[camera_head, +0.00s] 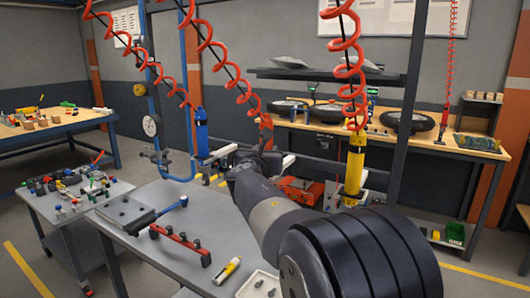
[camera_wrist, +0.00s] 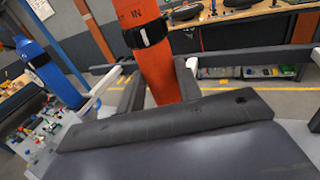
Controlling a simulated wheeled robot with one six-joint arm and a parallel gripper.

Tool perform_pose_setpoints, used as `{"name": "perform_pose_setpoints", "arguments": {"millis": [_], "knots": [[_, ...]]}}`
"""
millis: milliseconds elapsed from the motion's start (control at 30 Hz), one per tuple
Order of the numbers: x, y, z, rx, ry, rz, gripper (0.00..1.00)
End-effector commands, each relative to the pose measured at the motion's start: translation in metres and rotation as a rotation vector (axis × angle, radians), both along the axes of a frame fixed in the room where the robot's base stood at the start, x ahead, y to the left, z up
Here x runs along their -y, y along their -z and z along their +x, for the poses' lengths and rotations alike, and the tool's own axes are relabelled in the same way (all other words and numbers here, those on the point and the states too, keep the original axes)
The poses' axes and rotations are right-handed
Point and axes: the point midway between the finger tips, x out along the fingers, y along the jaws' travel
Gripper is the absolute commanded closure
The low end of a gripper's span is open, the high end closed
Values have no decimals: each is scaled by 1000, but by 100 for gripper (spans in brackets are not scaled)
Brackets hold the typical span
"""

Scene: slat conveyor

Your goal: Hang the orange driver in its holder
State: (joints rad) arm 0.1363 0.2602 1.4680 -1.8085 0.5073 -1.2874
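The orange driver (camera_head: 266,127) hangs upright under a red coiled hose at the middle of the rail. In the wrist view the orange driver (camera_wrist: 154,62), with a black band, stands between the fingers of my gripper (camera_wrist: 158,92), which look shut on it. My gripper (camera_head: 260,158) is partly hidden by my arm in the head view. Pale prongs show at either side of the driver, the left one (camera_wrist: 103,82) and the right one (camera_wrist: 191,65); they look like holder parts. I cannot tell whether the driver rests in a holder.
A blue driver (camera_head: 201,132) is upright to the left and a yellow driver (camera_head: 355,160) to the right, both on hoses. A grey table (camera_head: 150,250) with a red-handled part stands in front. A workbench (camera_head: 320,128) with dark wheels is behind.

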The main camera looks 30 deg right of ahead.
Motion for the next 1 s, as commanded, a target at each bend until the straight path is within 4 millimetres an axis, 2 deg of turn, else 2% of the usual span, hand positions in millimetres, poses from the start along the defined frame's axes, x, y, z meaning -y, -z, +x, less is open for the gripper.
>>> {"name": "perform_pose_setpoints", "arguments": {"millis": [33, 300, 633, 767, 1000], "knots": [[0, -2, 0, 4, 0, -2, 63], [0, -1, 0, 1, 0, -1, 42], [-4, 0, -4, -1, -1, 1, 42], [-14, 0, -18, 1, -4, -1, 42], [-41, -3, -55, 4, -4, 0, 42]]}}
